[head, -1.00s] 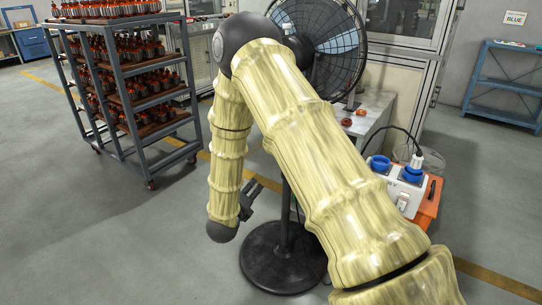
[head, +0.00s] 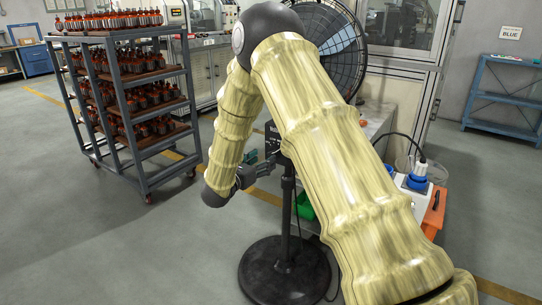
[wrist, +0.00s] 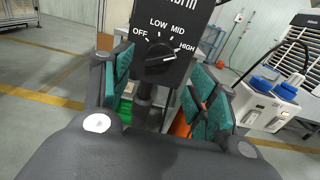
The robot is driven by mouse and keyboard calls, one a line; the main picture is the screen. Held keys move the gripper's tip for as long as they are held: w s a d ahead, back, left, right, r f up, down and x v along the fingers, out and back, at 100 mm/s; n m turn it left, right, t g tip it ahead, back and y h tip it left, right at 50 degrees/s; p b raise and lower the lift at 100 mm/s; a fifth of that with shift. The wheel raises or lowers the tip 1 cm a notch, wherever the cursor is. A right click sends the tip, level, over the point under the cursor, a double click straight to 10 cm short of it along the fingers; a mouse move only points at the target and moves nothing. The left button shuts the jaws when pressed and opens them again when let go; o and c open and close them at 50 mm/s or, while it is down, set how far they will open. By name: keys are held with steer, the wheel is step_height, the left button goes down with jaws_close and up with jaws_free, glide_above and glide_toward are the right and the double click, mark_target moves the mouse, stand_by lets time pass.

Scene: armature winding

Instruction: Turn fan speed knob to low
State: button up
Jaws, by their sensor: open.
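The fan speed knob (wrist: 160,58) is a black dial on a dark control box (wrist: 168,25) with white OFF, LOW, MID and HIGH labels in the wrist view. Its grip bar lies nearly level, slightly tilted; I cannot tell for sure which label it points at. My gripper (wrist: 158,68) is open, its teal-padded fingers to the left and right of the knob, and nothing is between the pads.
The black fan cage (head: 345,50) and round base (head: 284,272) stand behind my arm. A rack of orange-topped parts (head: 130,100) is at left. A white box with blue sockets (wrist: 262,95) sits to the right. Floor is open at front left.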

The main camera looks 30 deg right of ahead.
mark_target(271, 154)
steer(key=shift+x, duration=2.9)
steer(key=shift+c, duration=0.4)
steer(key=c, duration=0.9)
